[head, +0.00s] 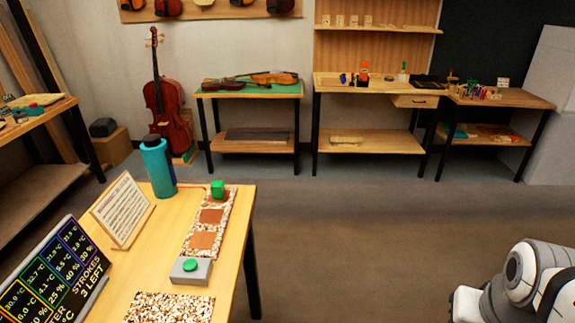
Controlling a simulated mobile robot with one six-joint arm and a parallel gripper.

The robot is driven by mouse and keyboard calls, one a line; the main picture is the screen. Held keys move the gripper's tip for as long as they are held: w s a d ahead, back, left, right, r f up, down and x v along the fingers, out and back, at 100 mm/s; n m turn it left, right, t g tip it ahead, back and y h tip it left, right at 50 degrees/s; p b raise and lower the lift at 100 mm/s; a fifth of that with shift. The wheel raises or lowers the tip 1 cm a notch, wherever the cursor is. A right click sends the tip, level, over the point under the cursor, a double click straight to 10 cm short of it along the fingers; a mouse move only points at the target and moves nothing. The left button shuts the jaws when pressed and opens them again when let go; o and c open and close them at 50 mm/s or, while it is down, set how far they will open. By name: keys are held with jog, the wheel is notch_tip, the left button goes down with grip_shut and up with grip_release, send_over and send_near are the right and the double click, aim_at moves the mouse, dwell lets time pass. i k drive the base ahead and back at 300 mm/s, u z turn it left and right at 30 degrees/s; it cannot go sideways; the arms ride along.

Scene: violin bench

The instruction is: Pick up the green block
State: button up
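Part of my arm shows at the bottom right, well to the right of the table, but my gripper is not in view.
A teal bottle (158,167) stands left of the block. A sheet stand (122,210) and a display (55,270) are further left. Open floor lies right.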

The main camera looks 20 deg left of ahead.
aim_at(217, 188)
jog(key=i, duration=2.7)
jog(key=u, duration=3.1)
jog(key=i, duration=1)
jog(key=u, duration=0.05)
